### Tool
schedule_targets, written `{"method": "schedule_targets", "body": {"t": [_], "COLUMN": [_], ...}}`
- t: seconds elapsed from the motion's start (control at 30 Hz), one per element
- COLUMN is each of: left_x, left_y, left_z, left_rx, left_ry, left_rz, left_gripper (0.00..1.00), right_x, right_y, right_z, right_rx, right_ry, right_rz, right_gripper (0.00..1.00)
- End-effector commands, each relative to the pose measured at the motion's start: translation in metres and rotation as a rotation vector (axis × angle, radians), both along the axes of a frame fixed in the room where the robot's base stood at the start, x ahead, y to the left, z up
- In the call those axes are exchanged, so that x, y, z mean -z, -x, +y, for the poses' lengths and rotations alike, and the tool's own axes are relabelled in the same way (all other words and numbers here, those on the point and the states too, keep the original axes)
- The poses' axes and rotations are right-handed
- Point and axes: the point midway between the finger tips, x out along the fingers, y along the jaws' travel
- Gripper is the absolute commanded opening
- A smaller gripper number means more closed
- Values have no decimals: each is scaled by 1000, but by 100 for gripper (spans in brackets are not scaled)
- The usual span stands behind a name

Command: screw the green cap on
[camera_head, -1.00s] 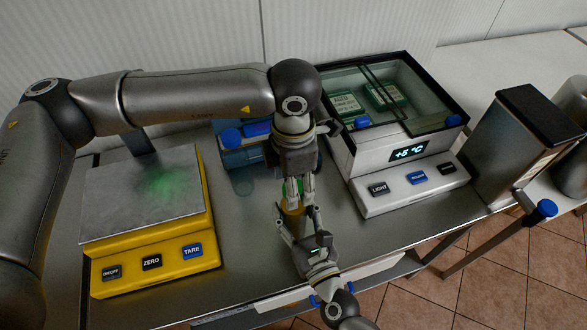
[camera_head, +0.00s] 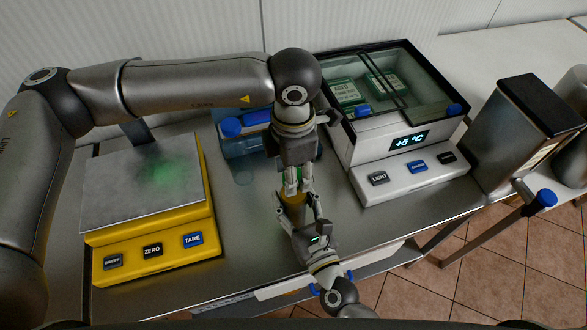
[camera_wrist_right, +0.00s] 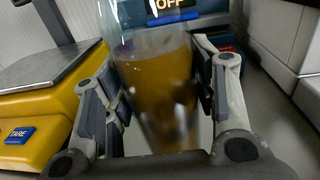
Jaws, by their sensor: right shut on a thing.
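An amber-filled clear jar (camera_head: 291,198) is held above the steel counter; in the right wrist view the jar (camera_wrist_right: 160,95) stands between the fingers, slightly tilted in the picture. My right gripper (camera_head: 297,214) reaches in from below and is shut on the jar. My left gripper (camera_head: 295,187) points down from above, its fingers around the jar's top. A bit of the green cap (camera_head: 298,178) shows between these fingers. Most of the cap is hidden, so I cannot tell whether the left fingers press on it or how it sits on the jar.
A yellow scale (camera_head: 152,262) with a bare steel plate stands at left. A blue device (camera_head: 240,147) is behind the grippers. A glass-topped cooler reading +5 °C (camera_head: 405,150) stands close at right, beside a steel dispenser (camera_head: 520,130). The counter's front edge is near the right gripper.

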Motion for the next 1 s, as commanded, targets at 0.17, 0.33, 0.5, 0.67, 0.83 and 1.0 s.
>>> {"method": "schedule_targets", "body": {"t": [0.17,0.33,0.5,0.67,0.83,1.0], "left_x": [0,0,-6,-32,-70,-100], "left_y": [0,0,-1,-1,-1,-1], "left_z": [0,0,0,0,-1,0], "left_rx": [0,0,0,1,0,0], "left_ry": [0,0,1,2,3,0], "left_rz": [0,0,-1,-4,-4,-2], "left_gripper": [61,61,61,61,61,61], "right_x": [-1,-1,-1,-1,-1,0], "right_y": [0,0,0,0,0,0], "right_z": [0,0,0,0,0,0], "right_rx": [0,0,0,0,0,0], "right_ry": [1,0,1,1,0,1], "right_rz": [-1,-1,-1,-1,-1,-1], "right_gripper": [0,0,0,0,0,0]}}
